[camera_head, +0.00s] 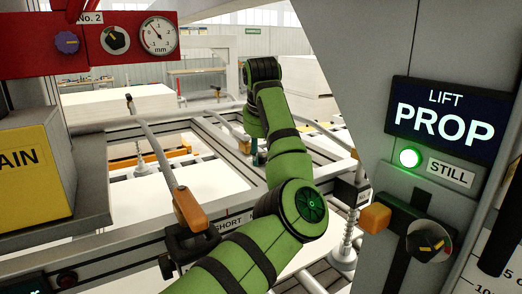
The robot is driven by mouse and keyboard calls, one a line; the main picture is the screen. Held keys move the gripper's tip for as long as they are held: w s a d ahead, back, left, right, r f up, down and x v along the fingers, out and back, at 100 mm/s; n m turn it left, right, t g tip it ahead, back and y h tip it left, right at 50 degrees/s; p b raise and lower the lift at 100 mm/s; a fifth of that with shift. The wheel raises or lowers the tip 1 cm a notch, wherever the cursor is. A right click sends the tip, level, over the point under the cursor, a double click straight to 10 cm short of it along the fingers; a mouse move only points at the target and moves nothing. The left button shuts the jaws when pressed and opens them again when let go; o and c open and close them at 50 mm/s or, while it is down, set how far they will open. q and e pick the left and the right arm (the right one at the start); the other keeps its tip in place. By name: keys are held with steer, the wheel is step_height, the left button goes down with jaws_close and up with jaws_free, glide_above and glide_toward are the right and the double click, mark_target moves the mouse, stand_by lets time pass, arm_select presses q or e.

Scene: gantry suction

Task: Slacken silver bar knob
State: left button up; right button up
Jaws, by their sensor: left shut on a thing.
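My left arm rises from the bottom and bends over at a dark joint. Its gripper (259,157) is small in the view and points down at the gantry frame, near a silver crossbar (232,128). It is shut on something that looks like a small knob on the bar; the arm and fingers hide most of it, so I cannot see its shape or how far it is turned. My right gripper is not in view.
Silver tubes with orange handles (190,207) stand left of my arm. A grey post at right carries a PROP sign (444,121), a lit green lamp (410,157) and a dark rotary knob (430,241). A red gauge panel (108,40) hangs upper left; a yellow box (25,170) is below.

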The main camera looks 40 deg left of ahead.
arm_select(q)
steer(key=shift+w+r, duration=0.1)
steer(key=shift+r, duration=0.15)
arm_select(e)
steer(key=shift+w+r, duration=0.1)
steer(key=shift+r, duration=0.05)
arm_select(q)
steer(key=shift+r+n+y+p, duration=0.1)
steer(key=shift+n+y+p, duration=0.25)
steer(key=shift+n, duration=0.35)
steer(key=shift+w+d+r+n+g+p, duration=0.1)
steer(key=shift+n+g+p, duration=0.25)
steer(key=shift+n, duration=0.35)
steer(key=shift+n+g+y+p, duration=0.35)
steer(key=shift+n+g+p, duration=0.3)
steer(key=shift+n+p, duration=1.1)
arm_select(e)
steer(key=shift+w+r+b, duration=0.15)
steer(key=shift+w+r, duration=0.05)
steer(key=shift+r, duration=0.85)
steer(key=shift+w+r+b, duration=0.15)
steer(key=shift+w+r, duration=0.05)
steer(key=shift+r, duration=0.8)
arm_select(q)
steer(key=shift+w+n, duration=0.1)
steer(key=shift+n, duration=0.25)
steer(key=o, duration=1.1)
steer(key=shift+f, duration=0.25)
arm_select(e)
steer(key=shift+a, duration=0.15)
